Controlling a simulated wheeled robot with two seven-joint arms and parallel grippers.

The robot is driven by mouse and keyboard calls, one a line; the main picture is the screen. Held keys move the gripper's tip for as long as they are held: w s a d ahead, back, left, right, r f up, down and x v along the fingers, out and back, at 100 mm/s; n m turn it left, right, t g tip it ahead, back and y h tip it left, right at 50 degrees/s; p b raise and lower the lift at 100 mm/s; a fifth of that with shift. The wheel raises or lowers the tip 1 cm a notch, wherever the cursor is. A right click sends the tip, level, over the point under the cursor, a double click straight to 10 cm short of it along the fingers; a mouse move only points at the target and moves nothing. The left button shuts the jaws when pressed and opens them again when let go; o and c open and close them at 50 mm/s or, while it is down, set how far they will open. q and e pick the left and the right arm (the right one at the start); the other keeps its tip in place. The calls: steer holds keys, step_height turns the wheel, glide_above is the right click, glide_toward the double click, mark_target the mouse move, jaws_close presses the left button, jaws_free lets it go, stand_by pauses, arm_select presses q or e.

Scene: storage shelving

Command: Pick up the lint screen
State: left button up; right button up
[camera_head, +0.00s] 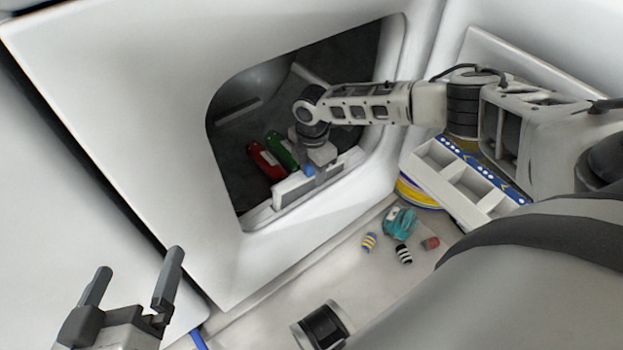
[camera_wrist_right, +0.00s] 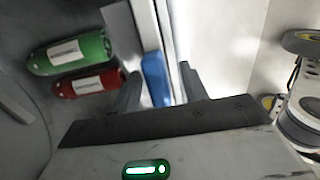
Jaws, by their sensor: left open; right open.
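The lint screen appears to be the pale flat piece with a blue part (camera_head: 309,170) at the lower rim of the dark round-cornered opening; my right gripper partly hides it. In the right wrist view the blue part (camera_wrist_right: 155,78) stands beside a grey plate and a white edge. My right gripper (camera_head: 315,174) reaches into the opening from the right and is over this rim. In the right wrist view its open fingers (camera_wrist_right: 161,86) are on either side of the blue part and white edge; contact cannot be told. My left gripper (camera_head: 140,261) is open and empty, at the lower left.
A red item (camera_head: 266,161) and a green item (camera_head: 282,150) lie inside the opening, left of my right gripper. A white compartment tray (camera_head: 462,183) stands right of the opening. Small striped objects and a teal item (camera_head: 399,222) lie on the floor below.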

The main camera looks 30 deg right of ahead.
jaws_close()
steer(key=shift+r, duration=0.15)
